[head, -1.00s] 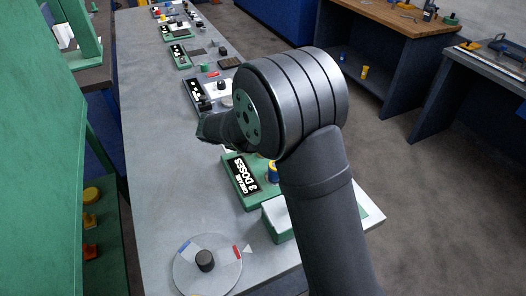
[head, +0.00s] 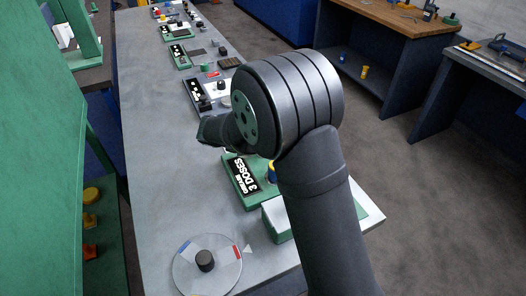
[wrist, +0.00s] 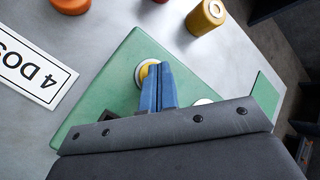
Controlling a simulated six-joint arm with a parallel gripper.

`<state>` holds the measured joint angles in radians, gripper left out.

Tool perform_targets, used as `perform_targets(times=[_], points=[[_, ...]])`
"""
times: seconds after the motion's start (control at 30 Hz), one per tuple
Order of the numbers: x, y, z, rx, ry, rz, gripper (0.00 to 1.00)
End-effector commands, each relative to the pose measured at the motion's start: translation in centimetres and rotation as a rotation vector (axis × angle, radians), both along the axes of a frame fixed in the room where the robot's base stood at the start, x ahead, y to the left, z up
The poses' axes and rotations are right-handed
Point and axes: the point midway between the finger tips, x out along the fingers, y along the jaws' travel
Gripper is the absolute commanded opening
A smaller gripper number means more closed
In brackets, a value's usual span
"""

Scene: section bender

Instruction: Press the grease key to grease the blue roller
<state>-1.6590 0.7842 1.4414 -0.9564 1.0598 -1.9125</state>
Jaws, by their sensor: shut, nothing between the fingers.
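My gripper (wrist: 159,68) is shut and empty, its blue fingers together. In the wrist view its tips overlap a round yellow key (wrist: 146,72) in a white ring on a green plate (wrist: 105,95). I cannot tell whether they touch or press it. A white sign (wrist: 32,65) beside the plate reads "4 DOS", cut off by the frame. In the head view a green block (head: 238,188) carries a black sign (head: 242,175) reading "GREASE 3 DOSES". A blue and yellow piece (head: 272,173) beside it is mostly hidden by my arm; I cannot tell if it is the blue roller.
A yellow cylinder (wrist: 206,16) and an orange round piece (wrist: 71,4) stand near the plate. A dial with a black knob (head: 205,261) lies at the bench's near end. More stations line the far bench. The bench's left side is clear.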

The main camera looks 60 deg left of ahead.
Motion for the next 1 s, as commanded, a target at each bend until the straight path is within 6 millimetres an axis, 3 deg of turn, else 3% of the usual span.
perform_targets(times=[0.5,1.0], points=[[0.0,0.0,-0.2,-0.001,0.0,0.0,0.0],[0.0,0.0,1.4,-0.001,-0.001,0.0,0.0]])
